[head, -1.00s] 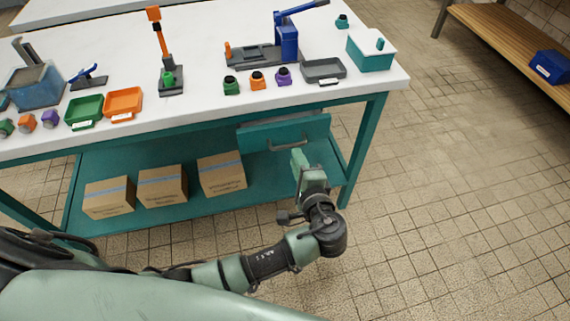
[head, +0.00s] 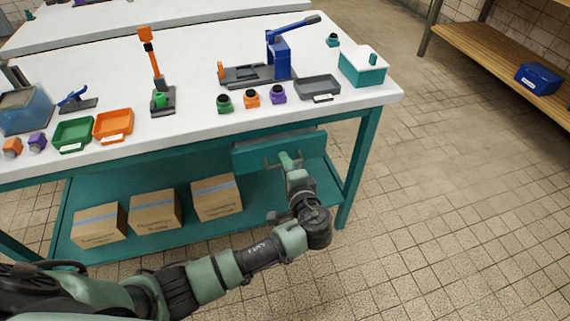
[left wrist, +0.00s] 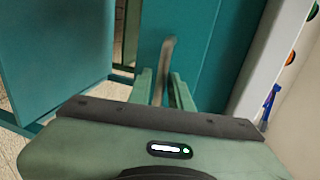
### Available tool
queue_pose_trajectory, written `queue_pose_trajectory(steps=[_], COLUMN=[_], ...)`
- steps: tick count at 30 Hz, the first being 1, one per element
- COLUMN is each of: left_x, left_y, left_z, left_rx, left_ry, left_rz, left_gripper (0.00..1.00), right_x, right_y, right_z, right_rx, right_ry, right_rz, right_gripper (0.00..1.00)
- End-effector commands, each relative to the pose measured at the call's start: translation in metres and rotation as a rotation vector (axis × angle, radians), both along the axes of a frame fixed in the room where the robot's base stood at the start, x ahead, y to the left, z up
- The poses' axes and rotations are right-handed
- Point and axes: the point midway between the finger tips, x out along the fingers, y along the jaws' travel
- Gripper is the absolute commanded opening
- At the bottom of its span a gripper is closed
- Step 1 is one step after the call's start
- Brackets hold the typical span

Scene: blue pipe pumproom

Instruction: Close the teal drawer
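The teal drawer (head: 309,145) hangs under the right part of the white workbench top. Its front shows below the bench edge; I cannot tell exactly how far it stands out. My left gripper (head: 289,158) is at the drawer front, over the grey handle, which is partly hidden behind it. In the left wrist view, the two green fingers (left wrist: 162,84) stand apart, with the handle bar (left wrist: 167,55) showing between and beyond them against the teal surface. I cannot tell whether they touch it. My right gripper is not in view.
The white workbench top (head: 200,125) carries orange (head: 113,125) and green (head: 73,134) trays, a blue press (head: 279,55) and a teal box (head: 362,68). Cardboard boxes (head: 216,197) stand on the lower shelf. A teal bench leg (head: 358,170) is right of my gripper. The tiled floor at right is clear.

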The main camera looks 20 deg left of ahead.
Motion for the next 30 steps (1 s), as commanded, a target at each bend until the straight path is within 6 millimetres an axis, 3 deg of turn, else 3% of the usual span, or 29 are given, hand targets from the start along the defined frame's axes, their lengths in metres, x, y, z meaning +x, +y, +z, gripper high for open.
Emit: queue_pose_trajectory(steps=[3, 5, 30], left_x=[-0.0001, -0.0002, -0.0007], left_y=[0.0, 0.0, -0.0005], left_z=[0.0, 0.0, -0.0005], left_rx=[0.0, 0.0, 0.0], left_ry=[0.0, 0.0, 0.002], left_rz=[0.0, 0.0, 0.0], left_gripper=[0.17, 0.0, 0.0], right_x=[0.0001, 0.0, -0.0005], right_y=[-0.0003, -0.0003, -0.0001], right_z=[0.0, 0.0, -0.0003], right_rx=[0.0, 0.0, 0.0], right_ry=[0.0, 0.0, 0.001], right_rz=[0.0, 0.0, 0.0], right_gripper=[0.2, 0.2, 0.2])
